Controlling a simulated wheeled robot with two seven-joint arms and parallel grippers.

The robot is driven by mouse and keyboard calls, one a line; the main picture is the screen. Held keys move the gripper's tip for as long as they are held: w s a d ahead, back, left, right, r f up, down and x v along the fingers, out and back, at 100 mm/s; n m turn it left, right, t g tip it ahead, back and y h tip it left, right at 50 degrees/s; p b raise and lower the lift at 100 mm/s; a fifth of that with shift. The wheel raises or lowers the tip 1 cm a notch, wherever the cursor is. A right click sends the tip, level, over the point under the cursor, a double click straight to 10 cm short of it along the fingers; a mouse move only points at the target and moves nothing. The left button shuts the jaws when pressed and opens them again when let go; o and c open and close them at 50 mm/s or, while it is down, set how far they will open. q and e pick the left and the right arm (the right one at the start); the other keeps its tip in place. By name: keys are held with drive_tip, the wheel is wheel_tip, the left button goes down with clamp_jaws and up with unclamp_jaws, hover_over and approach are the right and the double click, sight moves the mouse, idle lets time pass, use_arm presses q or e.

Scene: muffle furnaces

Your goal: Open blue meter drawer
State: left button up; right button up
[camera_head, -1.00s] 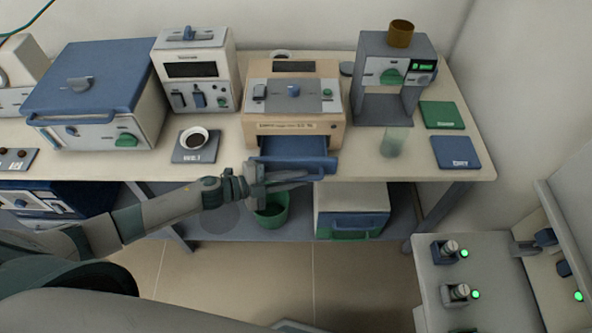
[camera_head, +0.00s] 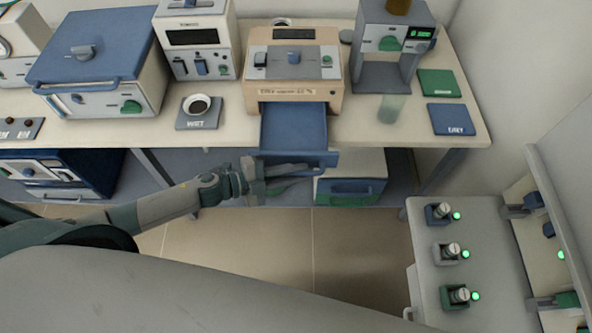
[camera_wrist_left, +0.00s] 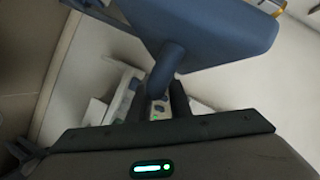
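The blue drawer (camera_head: 293,127) sticks well out of the front of the beige meter box (camera_head: 293,68), over the table's front edge. My left gripper (camera_head: 286,171) is at the drawer's front, its fingers at the handle. In the left wrist view the blue drawer front (camera_wrist_left: 215,32) fills the top, and its blue handle (camera_wrist_left: 166,66) runs down between the dark fingers of my left gripper (camera_wrist_left: 160,98), which appear closed around it. The exact contact is partly hidden. My right gripper is not in view.
A cup on a mat (camera_head: 198,108) stands left of the beige box. A clear glass (camera_head: 388,108) and a grey machine (camera_head: 390,50) stand to its right. A side cart (camera_head: 440,235) is at right.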

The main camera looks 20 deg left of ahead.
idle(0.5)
use_arm(q)
drive_tip(key=shift+s+a, duration=0.25)
drive_tip(key=shift+a, duration=0.1)
drive_tip(key=b+v, duration=0.5)
drive_tip(key=v, duration=1.1)
drive_tip(key=shift+a+r+b, duration=0.2)
drive_tip(key=shift+a+b, duration=0.05)
drive_tip(key=shift+b, duration=0.15)
drive_tip(key=shift+s, duration=0.15)
